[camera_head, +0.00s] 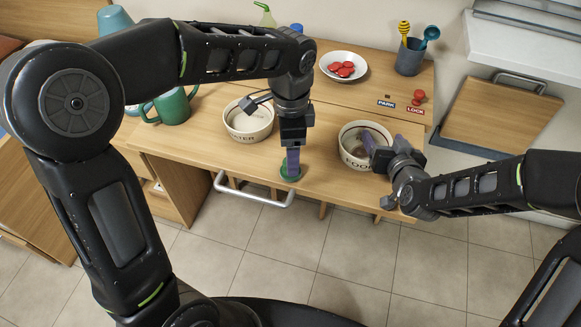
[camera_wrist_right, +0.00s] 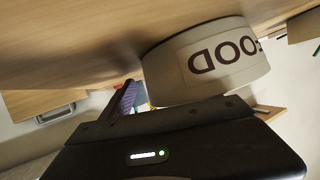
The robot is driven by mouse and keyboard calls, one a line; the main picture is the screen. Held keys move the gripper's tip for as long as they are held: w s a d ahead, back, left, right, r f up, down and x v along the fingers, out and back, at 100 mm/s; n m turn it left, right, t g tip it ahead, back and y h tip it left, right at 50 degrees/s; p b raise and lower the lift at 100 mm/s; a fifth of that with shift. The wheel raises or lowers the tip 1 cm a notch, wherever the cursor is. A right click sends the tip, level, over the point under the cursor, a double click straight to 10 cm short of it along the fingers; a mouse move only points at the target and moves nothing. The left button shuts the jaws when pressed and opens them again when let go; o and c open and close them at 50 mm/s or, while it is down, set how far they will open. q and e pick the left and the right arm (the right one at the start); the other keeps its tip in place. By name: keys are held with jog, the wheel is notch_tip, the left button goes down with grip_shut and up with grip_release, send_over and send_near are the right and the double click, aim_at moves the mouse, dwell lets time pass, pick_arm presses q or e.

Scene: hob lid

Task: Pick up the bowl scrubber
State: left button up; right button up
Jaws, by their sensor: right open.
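A green round piece (camera_head: 284,172), which looks like the scrubber, sits at the counter's front edge. My left gripper (camera_head: 292,163) points straight down over it, with a purple finger pad reaching its top. The pad is seen nearly edge-on, so whether the jaws hold it is unclear. The white FOOD bowl (camera_head: 352,157) stands to the right on the counter. My right gripper (camera_head: 387,160) is open at the bowl's right side, a purple pad overlapping the bowl's rim. In the right wrist view the FOOD bowl (camera_wrist_right: 215,60) is close ahead, with one purple pad beside it.
A white WATER bowl (camera_head: 248,122) stands left of my left gripper. A green mug (camera_head: 172,106), a plate of red pieces (camera_head: 342,67) and a grey utensil cup (camera_head: 409,57) stand behind. A red knob (camera_head: 418,97) is near the LOCK label. A bar handle (camera_head: 252,194) juts out in front.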

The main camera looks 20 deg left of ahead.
pick_arm(q)
jog(key=shift+f, duration=0.1)
notch_tip(320, 180, down, 5)
jog(key=shift+s, duration=0.1)
dwell(0.4)
jog(key=shift+c, duration=0.4)
grip_shut()
notch_tip(320, 180, up, 10)
jog(key=shift+r, duration=0.1)
dwell(1.0)
dwell(0.4)
